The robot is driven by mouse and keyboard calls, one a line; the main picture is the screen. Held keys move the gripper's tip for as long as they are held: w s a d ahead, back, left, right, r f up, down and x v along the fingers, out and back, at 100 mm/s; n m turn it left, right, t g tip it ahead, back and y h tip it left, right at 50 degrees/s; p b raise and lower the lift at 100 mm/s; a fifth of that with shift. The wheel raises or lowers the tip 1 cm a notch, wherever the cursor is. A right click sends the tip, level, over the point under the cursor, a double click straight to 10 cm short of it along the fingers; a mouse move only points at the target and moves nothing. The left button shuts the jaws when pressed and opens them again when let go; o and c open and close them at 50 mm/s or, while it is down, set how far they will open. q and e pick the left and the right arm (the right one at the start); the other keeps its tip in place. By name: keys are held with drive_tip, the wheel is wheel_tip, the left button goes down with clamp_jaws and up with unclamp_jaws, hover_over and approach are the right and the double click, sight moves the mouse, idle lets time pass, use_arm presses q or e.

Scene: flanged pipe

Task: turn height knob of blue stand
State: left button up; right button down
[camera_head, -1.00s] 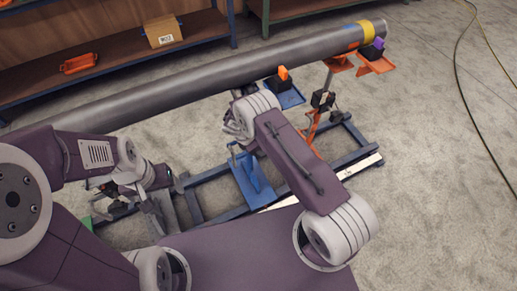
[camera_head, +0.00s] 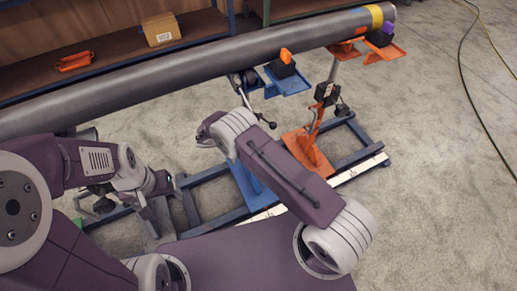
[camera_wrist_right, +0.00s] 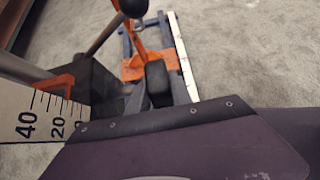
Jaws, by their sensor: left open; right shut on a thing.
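The blue stand's foot (camera_head: 250,186) is partly hidden behind my right forearm; its tray top (camera_head: 287,82) is below the pipe (camera_head: 200,67). My right wrist crosses in front of its column, and the right fingertips are hidden in the head view. My left gripper (camera_head: 164,183) is open, low at left, apart from the blue stand.
An orange stand (camera_head: 312,150) stands to the right on the same dark frame (camera_head: 345,130). A white scale (camera_wrist_right: 40,117) and dark block (camera_wrist_right: 92,84) are close by in the right wrist view. Shelves (camera_head: 105,62) stand behind.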

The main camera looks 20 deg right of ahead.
drive_tip(key=shift+f+h+b, duration=0.2)
drive_tip(key=shift+h+b, duration=0.4)
drive_tip(key=shift+b, duration=0.25)
drive_tip(key=shift+r, duration=0.15)
drive_tip(key=c, duration=1.2)
unclamp_jaws()
drive_tip(key=shift+o, duration=0.2)
drive_tip(key=v, duration=0.9)
drive_tip(key=shift+a, duration=0.2)
